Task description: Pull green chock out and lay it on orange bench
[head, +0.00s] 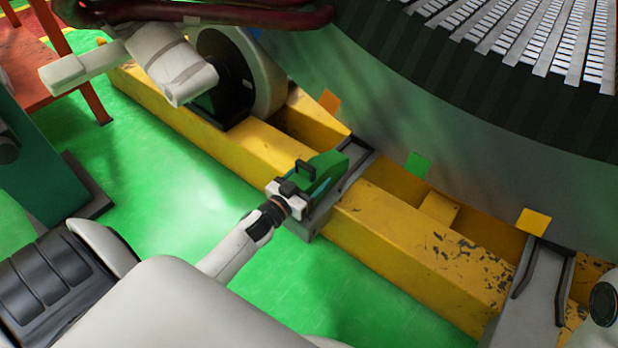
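The green chock (328,166) sits in a grey bracket (312,222) on the yellow beam, near the middle of the head view. A dark handle shows at its near end. My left gripper (289,190) comes in from the lower left and is right at this near end. Its fingers are small and overlap the dark parts, so I cannot tell whether they are closed on the handle. The orange bench (30,80) is at the upper left, partly cut off by the frame. My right gripper is not in view.
The yellow beam (400,240) runs diagonally under the large stator (440,120). A second grey bracket (540,290) is at the lower right. A roller wheel (268,75) stands on the beam. A dark green post (40,175) is at the left. Green floor lies open between bench and beam.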

